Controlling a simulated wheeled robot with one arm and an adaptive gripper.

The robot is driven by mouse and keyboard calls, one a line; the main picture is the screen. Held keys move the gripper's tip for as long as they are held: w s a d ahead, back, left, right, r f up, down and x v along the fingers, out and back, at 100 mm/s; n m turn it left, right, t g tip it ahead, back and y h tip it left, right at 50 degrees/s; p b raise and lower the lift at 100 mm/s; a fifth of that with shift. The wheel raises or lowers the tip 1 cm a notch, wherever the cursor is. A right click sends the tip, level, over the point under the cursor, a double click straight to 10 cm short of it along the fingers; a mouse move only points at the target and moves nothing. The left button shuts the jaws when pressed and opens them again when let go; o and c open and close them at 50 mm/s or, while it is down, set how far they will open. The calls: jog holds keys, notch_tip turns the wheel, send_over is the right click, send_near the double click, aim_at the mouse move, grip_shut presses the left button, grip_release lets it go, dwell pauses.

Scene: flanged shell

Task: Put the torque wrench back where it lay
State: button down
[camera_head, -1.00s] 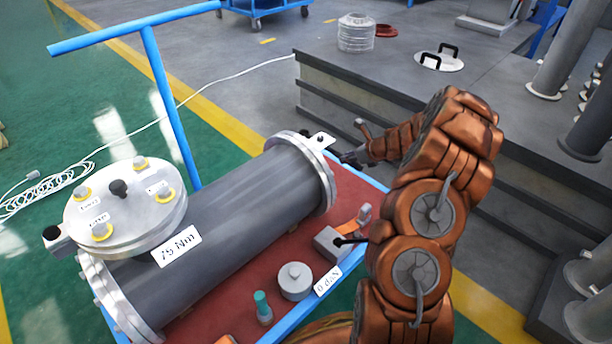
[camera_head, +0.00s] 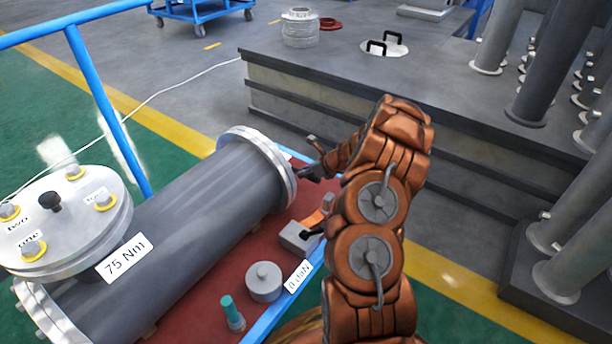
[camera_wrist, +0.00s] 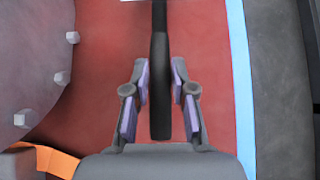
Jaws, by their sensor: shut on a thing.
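My gripper (camera_head: 312,168) is beside the far flange of the grey shell (camera_head: 190,205), over the far end of the red cart top. In the wrist view my gripper (camera_wrist: 160,92) is shut on the torque wrench (camera_wrist: 160,55), a long dark bar running up the picture between the two purple-padded fingers. The bar's upper end runs out of the wrist view. Below it in that view is the red cart surface (camera_wrist: 215,95). In the head view the wrench cannot be told apart from the dark gripper.
The lidded branch (camera_head: 65,222) is at left. A grey stepped platform (camera_head: 450,110) lies beyond.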

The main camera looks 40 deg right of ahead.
jog(key=c, duration=1)
grip_release()
jog(key=shift+o, duration=0.2)
jog(key=p+v, duration=0.5)
jog(key=v, duration=0.7)
jog(key=shift+s+f, duration=0.1)
jog(key=shift+s, duration=0.05)
